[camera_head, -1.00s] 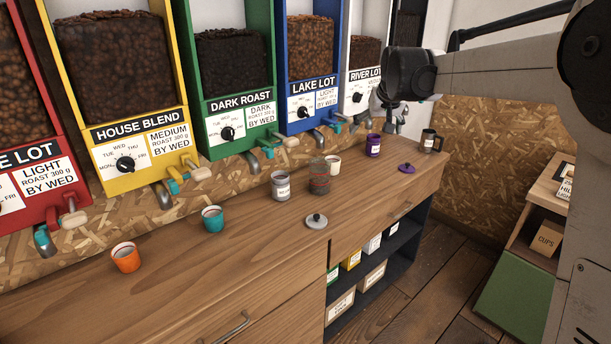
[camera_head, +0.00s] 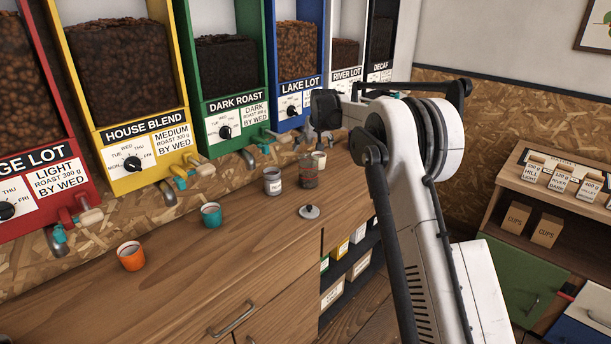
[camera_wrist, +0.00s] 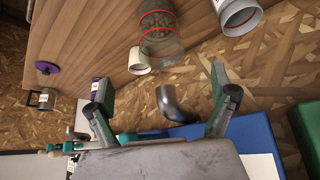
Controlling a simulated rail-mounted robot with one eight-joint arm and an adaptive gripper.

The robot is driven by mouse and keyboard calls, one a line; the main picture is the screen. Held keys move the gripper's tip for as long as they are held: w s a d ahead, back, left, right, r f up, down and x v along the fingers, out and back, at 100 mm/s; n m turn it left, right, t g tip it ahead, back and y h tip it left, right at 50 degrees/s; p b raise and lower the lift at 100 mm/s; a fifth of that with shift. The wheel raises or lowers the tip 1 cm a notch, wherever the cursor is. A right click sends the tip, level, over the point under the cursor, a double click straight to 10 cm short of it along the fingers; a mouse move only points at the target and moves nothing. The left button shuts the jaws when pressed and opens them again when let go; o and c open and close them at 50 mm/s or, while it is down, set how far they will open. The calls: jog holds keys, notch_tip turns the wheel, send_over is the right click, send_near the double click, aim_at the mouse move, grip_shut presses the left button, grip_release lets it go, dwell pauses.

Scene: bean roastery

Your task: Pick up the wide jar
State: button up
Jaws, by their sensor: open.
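A squat grey jar with a pale label (camera_head: 272,181) stands upright on the wooden counter; it also shows at the top of the wrist view (camera_wrist: 238,13). A clear jar with red bands and beans in it (camera_head: 308,176) stands just right of it, and shows in the wrist view (camera_wrist: 158,24). I cannot tell for certain which of them is the wide jar. A grey knobbed lid (camera_head: 309,212) lies in front of them. My gripper (camera_wrist: 163,88) is open and empty, apart from the jars. In the head view my arm largely hides it.
A teal cup (camera_head: 211,215) and an orange cup (camera_head: 131,256) stand left. Bean dispensers with taps (camera_head: 265,140) line the back. A purple lid (camera_wrist: 47,67) and dark mug (camera_wrist: 45,98) show in the wrist view. The front counter is clear.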

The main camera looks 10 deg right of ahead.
send_over(308, 171)
jog(key=d, duration=0.1)
notch_tip(308, 171, down, 5)
jog(key=p+x, duration=0.1)
jog(key=x, duration=0.5)
jog(key=shift+p, duration=0.35)
jog(key=shift+f, duration=0.15)
jog(key=c, duration=1.8)
jog(key=shift+c, duration=0.6)
